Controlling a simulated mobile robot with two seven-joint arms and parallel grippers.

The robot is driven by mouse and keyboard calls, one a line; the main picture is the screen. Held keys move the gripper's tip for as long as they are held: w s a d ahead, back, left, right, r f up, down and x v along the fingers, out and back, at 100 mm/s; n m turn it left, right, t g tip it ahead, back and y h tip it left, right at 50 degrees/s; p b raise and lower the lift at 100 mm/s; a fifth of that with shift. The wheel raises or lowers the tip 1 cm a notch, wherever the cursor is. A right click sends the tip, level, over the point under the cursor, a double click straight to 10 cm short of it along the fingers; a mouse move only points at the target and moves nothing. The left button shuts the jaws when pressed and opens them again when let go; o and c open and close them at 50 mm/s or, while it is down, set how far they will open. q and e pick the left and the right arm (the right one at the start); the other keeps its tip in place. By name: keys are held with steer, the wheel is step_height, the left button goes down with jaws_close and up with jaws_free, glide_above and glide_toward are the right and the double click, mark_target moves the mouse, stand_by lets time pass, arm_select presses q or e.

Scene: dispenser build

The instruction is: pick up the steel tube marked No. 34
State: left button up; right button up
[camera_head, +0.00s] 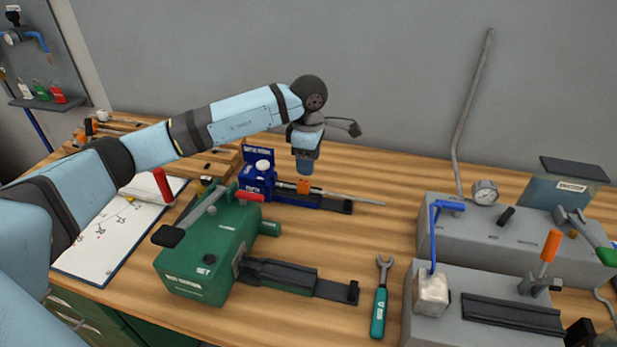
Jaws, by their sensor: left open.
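A thin steel-coloured tube (350,196) lies along the blue fixture (262,182), and its right end sticks out past the black rail. No number can be read on it, so I cannot tell if it is No. 34. My left gripper (304,174) points down over the blue fixture, near the tube's left part. It is open; its fingertips are small and hard to make out against the fixture and an orange piece (303,186). I cannot tell whether they touch anything. My right gripper is not in view.
A green machine (208,262) with a lever stands in front of the blue fixture. A green-handled wrench (379,310) lies on the wooden bench (330,275). Grey machines (500,243) with a gauge and tall bent pipe stand at right. A clipboard (105,250) lies left.

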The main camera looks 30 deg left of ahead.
mark_target(309, 183)
arm_select(q)
step_height(309, 183, up, 6)
steer(key=shift+r, duration=0.2)
stand_by(0.5)
